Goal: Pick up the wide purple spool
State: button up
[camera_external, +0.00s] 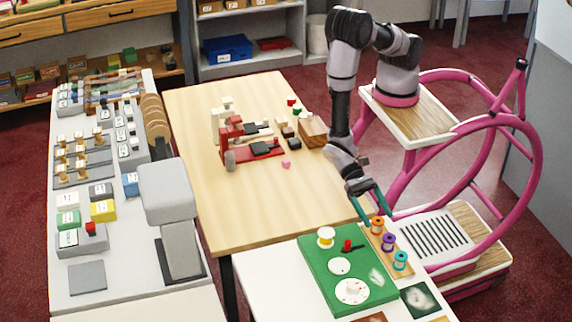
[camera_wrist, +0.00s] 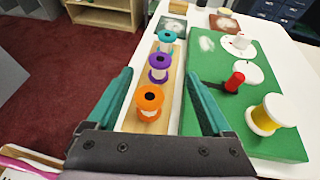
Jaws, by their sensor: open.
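The purple spool (camera_wrist: 159,68) stands upright on a narrow wooden strip, between an orange spool (camera_wrist: 149,100) and a teal spool (camera_wrist: 166,40). In the external view the purple spool (camera_external: 388,242) is in the middle of the same row, with orange behind and teal in front. My gripper (camera_external: 364,204) is above the table edge near the orange spool. In the wrist view its teal fingers (camera_wrist: 160,92) are spread apart and empty, with the row of spools showing between them. The purple spool is beyond the orange one, apart from the fingers.
A green board (camera_external: 318,278) beside the strip carries a yellow spool (camera_external: 325,237), a red-handled piece (camera_external: 349,246) and white discs. Dark picture tiles (camera_external: 419,299) lie past the strip. The light wooden table (camera_external: 215,120) behind has broad bare areas.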

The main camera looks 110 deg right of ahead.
aim_at(386, 234)
jog(key=shift+x, duration=0.95)
jog(key=shift+f+x, duration=0.2)
jog(key=shift+x, duration=1.1)
jog(key=shift+f+x, duration=0.2)
jog(key=shift+x, duration=1.1)
jog(key=shift+w+d, duration=0.1)
jog(key=shift+d, duration=0.05)
grip_shut()
